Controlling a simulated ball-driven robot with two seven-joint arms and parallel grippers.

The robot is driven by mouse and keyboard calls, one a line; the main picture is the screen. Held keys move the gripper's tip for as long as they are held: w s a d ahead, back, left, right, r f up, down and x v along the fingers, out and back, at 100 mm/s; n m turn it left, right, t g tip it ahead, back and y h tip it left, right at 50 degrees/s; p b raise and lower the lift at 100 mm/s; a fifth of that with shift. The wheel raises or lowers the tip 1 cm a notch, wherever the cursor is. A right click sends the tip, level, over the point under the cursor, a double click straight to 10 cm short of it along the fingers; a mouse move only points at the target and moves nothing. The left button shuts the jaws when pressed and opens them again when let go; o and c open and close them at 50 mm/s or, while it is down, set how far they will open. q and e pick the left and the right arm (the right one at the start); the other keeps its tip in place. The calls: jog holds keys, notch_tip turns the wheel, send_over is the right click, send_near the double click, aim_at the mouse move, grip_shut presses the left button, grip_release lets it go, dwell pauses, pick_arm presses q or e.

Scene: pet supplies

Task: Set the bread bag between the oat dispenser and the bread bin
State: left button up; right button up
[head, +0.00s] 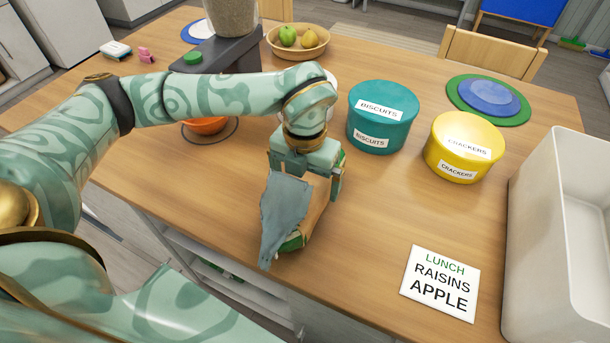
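The oat dispenser (229,52), a grey stand with a clear hopper of grain, is at the back left. A tall open-topped white bin (540,240) at the right edge may be the bread bin; no label shows. My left gripper (303,190) reaches down over the front middle of the table. It appears closed around a tan bag with a loose grey-blue flap (284,212) and some green at its lower end, seemingly the bread bag. The gripper hides part of it, and I cannot tell whether it touches the table. My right gripper is out of view.
A teal biscuits tin (382,118) and a yellow crackers tin (463,148) stand right of the gripper. A lunch card (440,282) lies near the front edge. An orange bowl (205,125) sits behind my arm, and a fruit bowl (298,42) is farther back.

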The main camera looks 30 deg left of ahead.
pick_arm(q)
notch_tip(320, 180, up, 12)
jog(key=p, duration=0.2)
jog(key=shift+r, duration=0.2)
jog(key=shift+f, duration=0.1)
dwell(0.3)
